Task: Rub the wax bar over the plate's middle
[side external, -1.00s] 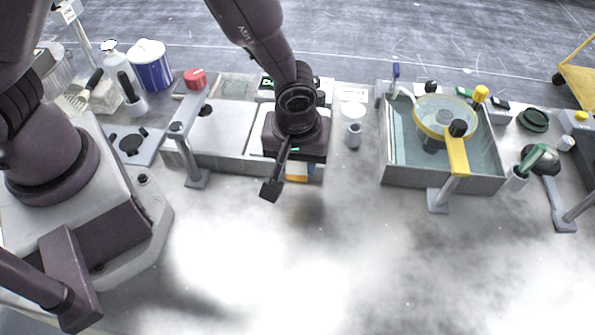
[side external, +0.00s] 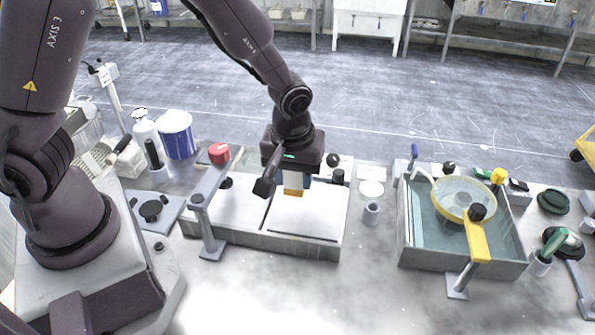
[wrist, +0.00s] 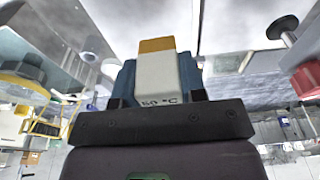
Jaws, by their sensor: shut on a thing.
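My gripper (side external: 294,180) is shut on the wax bar, which has an orange end (side external: 293,191) pointing down. Two pale flat plates lie side by side in a grey frame. The bar is over the rear part of the right plate (side external: 313,218). I cannot tell whether its tip touches the surface. The left plate (side external: 232,212) is bare, apart from a post arm across it.
A small grey cup (side external: 371,212) is right of the frame. Farther right is a water basin (side external: 415,245) with a yellow-rimmed bowl (side external: 463,199). The bench front is clear.

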